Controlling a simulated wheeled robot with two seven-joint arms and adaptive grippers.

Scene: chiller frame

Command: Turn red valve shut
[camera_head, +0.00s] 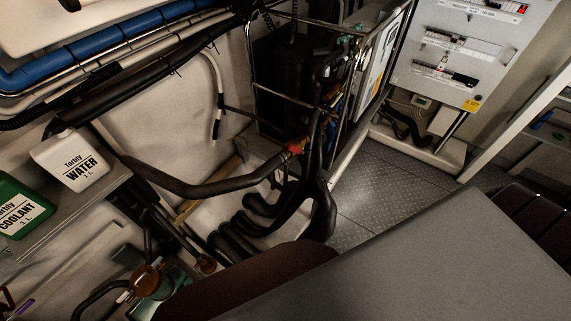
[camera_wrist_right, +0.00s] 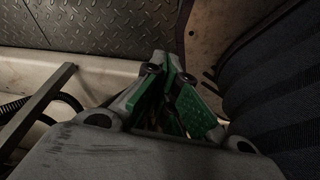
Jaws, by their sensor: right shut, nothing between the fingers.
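The red valve (camera_head: 293,150) is a small red handle on the dark pipework beside the metal frame, near the middle of the head view. It is small there, and I cannot tell its exact turn position. My right gripper (camera_wrist_right: 174,88) shows in the right wrist view, with grey fingers and green pads. It is shut and empty. The valve does not show in the right wrist view, and neither gripper is recognisable in the head view. My left gripper is out of sight.
Thick black hoses (camera_head: 262,212) bend below the valve. A metal tube frame (camera_head: 252,68) stands behind it. White water (camera_head: 70,160) and green coolant (camera_head: 22,208) containers stand at left. An electrical cabinet (camera_head: 455,45) is at the back right. Tread-plate floor (camera_head: 385,185) is clear.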

